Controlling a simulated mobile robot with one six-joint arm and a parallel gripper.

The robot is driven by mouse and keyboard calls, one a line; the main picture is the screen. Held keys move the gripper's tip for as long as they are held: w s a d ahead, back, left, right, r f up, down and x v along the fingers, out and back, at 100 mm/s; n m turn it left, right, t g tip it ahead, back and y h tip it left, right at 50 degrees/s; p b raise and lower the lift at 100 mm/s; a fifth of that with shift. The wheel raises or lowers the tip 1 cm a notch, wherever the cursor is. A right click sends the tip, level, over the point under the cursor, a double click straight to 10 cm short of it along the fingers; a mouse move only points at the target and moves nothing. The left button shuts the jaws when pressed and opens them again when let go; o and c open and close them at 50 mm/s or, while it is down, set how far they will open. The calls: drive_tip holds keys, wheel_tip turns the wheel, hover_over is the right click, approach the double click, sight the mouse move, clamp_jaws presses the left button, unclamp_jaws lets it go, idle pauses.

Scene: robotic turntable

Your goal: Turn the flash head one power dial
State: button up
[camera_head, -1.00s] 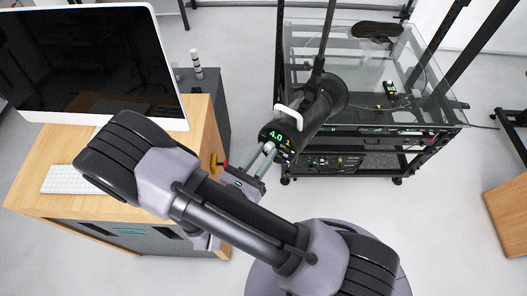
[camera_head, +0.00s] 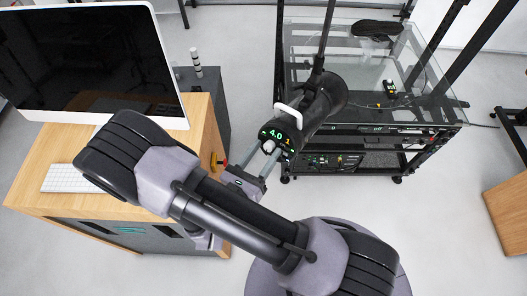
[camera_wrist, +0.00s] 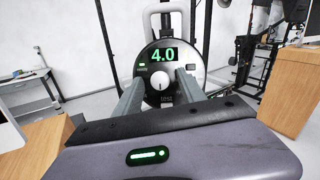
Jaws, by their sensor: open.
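The flash head (camera_head: 312,112) is a black cylinder with a pale handle, hung on a dark pole. In the wrist view the panel (camera_wrist: 148,62) reads "4.0". The power dial (camera_wrist: 160,79) is a round light knob below the readout, with a dark mark pointing down; it also shows in the head view (camera_head: 269,146). My gripper (camera_head: 268,161) is open, its fingers (camera_wrist: 159,86) on either side of the dial. I cannot tell whether they touch it.
A glass-topped black cart (camera_head: 380,70) stands behind the flash head. A wooden desk (camera_head: 205,125) with a monitor (camera_head: 95,65) is on the left, close to my arm. Open floor lies to the right.

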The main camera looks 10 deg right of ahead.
drive_tip(key=b+v, duration=0.3)
drive_tip(key=v, duration=1.4)
drive_tip(key=shift+s+a+b, duration=0.2)
drive_tip(key=shift+b, duration=0.2)
drive_tip(key=shift+w+d+f, duration=0.1)
drive_tip(key=shift+f, duration=0.05)
drive_tip(key=d+f+m+g+y+b, duration=0.3)
drive_tip(key=d+f+m+y+b, duration=0.3)
drive_tip(key=m+b, duration=1)
drive_tip(key=d+f+m+g+y+b, duration=0.4)
drive_tip(key=d+f+m+y+b, duration=0.2)
drive_tip(key=f+m+b, duration=0.6)
drive_tip(key=m+y+b, duration=0.2)
drive_tip(key=m+b, duration=0.3)
drive_tip(key=b, duration=0.4)
drive_tip(key=shift+w+y, duration=0.35)
drive_tip(key=shift+y, duration=0.05)
